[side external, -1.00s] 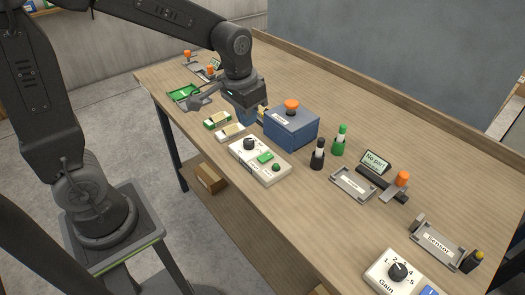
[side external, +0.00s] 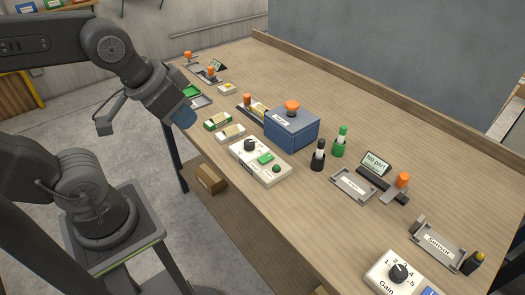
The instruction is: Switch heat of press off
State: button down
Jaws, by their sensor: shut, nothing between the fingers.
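A blue box-shaped press (side external: 292,130) with an orange knob on top stands mid-table; its label is too small to read. In front of it is a white control box (side external: 245,152) with a black knob (side external: 250,144), a green switch (side external: 265,158) and a green round button or lamp (side external: 277,168). I cannot tell which control belongs to the heat or whether it is on. My gripper (side external: 185,118) is shut and empty, raised at the table's left edge, left of the control box and apart from it.
Two small white-and-green boxes (side external: 217,122) lie between my gripper and the control box. Black and green bottles (side external: 339,142), a "No part" display (side external: 376,162), a sensor tray (side external: 438,246) and a gain box (side external: 396,273) stand to the right. The table's centre back is clear.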

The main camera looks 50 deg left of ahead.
jog(key=g, duration=0.6)
send_over(269, 156)
notch_tip(269, 156, down, 7)
jog(key=shift+f, duration=0.1)
notch_tip(269, 156, down, 14)
jog(key=shift+r, duration=0.1)
dwell(0.4)
